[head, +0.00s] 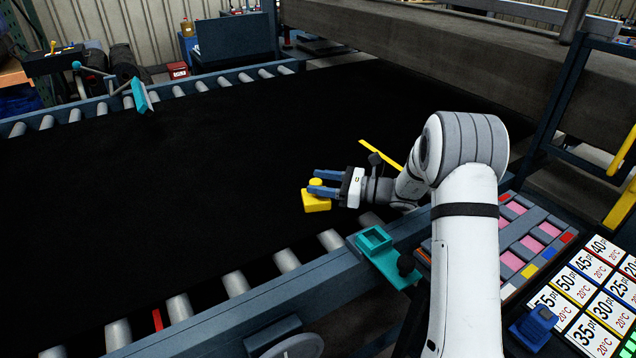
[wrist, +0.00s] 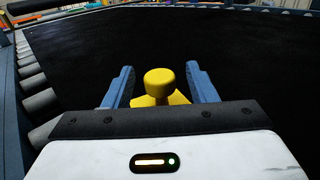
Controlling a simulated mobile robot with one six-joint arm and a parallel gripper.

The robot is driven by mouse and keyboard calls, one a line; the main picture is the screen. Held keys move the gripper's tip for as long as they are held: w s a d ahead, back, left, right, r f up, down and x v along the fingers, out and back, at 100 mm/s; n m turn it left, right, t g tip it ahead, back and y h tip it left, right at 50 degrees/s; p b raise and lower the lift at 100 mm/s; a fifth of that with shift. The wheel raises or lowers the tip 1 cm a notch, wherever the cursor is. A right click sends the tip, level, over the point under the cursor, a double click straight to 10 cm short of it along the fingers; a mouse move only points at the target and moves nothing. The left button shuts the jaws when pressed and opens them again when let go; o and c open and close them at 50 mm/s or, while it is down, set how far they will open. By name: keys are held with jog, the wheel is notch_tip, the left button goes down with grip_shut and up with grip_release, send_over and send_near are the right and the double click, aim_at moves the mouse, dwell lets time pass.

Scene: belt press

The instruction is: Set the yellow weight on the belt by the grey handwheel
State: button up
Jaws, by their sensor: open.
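The yellow weight (head: 316,202) has a square base and a round knob. It appears to rest on the black belt (head: 200,170), near the belt's front edge. My gripper (head: 318,183) is open, with its blue fingers on either side of the knob. In the wrist view the weight's knob (wrist: 159,83) stands between the two fingertips (wrist: 161,85), with a gap on each side. A grey handwheel (head: 298,346) shows at the bottom edge of the head view, partly cut off, below the front rail.
A teal bracket (head: 385,258) sits on the front rail, and another teal piece (head: 140,95) on the far rail. A yellow strip (head: 380,154) lies behind my gripper. A panel of labelled tiles (head: 590,295) stands at right. The belt's middle is clear.

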jog(key=d, duration=0.3)
jog(key=s+d+b, duration=0.1)
jog(key=d, duration=0.3)
jog(key=s+d+b, duration=0.1)
jog(key=d, duration=0.2)
jog(key=shift+d, duration=0.15)
jog(key=s+a+r+n+g+h, duration=0.2)
jog(key=s+n+h, duration=0.2)
jog(key=s, duration=0.4)
jog(key=s+a+r+n+g+h, duration=0.1)
jog(key=s+n+g+h, duration=0.15)
jog(key=s+n, duration=0.45)
jog(key=s+d+n+t+h, duration=0.2)
jog(key=s+d+n+h, duration=0.2)
jog(key=s, duration=0.4)
jog(key=s+d+n+t+h, duration=0.2)
jog(key=s+d+n+h, duration=0.3)
jog(key=s, duration=0.4)
jog(key=shift+s+d+r+h, duration=0.25)
jog(key=shift+d+h, duration=0.4)
jog(key=shift+h, duration=0.4)
jog(key=shift+s, duration=0.1)
